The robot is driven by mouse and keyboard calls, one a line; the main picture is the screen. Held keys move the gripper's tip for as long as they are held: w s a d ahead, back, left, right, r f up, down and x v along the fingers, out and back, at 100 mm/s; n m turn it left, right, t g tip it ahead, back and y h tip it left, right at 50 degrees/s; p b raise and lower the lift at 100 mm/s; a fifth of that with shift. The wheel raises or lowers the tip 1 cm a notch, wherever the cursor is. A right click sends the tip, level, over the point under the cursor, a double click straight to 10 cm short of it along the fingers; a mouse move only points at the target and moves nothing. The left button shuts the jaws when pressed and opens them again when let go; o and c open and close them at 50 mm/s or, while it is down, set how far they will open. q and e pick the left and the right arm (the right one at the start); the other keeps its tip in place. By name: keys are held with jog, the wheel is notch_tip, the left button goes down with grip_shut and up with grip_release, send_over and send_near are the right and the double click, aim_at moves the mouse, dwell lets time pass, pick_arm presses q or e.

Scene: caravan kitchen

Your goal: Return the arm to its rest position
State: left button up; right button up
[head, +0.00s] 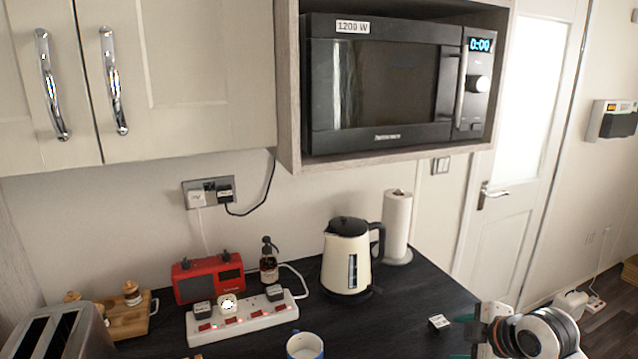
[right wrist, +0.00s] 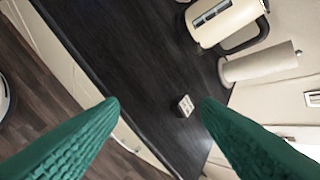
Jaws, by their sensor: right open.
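My right arm shows at the lower right of the head view, with the right gripper (head: 470,332) near the counter's right end. In the right wrist view its two green ridged fingers (right wrist: 157,100) are spread wide, with nothing held between them. A small white block with a dark face (head: 439,322) lies on the dark counter just left of the gripper. The block (right wrist: 184,105) also shows beyond the fingertips in the right wrist view, apart from them. My left gripper is not in view.
The counter (head: 390,300) holds a cream kettle (head: 346,262), paper towel roll (head: 397,226), white power strip (head: 242,318), red radio (head: 208,278), mug (head: 305,346) and toaster (head: 62,336). A microwave (head: 385,88) sits in a shelf above. Open floor shows beyond the counter's front edge in the wrist view.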

jog(key=s+a+f+m+g, duration=0.1)
jog(key=s+a+f+m, duration=0.2)
jog(key=s+f, duration=0.35)
jog(key=s+a+f+m+g, duration=0.2)
jog(key=s+a+f+m, duration=0.1)
jog(key=s+f, duration=0.4)
jog(key=s+a+f+m+g+h, duration=0.1)
jog(key=s+f+m+g+h, duration=0.15)
jog(key=s+m, duration=1.05)
jog(key=s+f+n, duration=0.3)
jog(key=f, duration=1.1)
jog(key=s+f+n, duration=0.3)
jog(key=f, duration=1)
jog(key=s+d+f+g+b, duration=0.1)
jog(key=s+d+f+g, duration=0.1)
jog(key=s+f, duration=1.4)
jog(key=shift+d+f, duration=0.2)
jog(key=shift+d, duration=0.25)
jog(key=shift+s, duration=0.1)
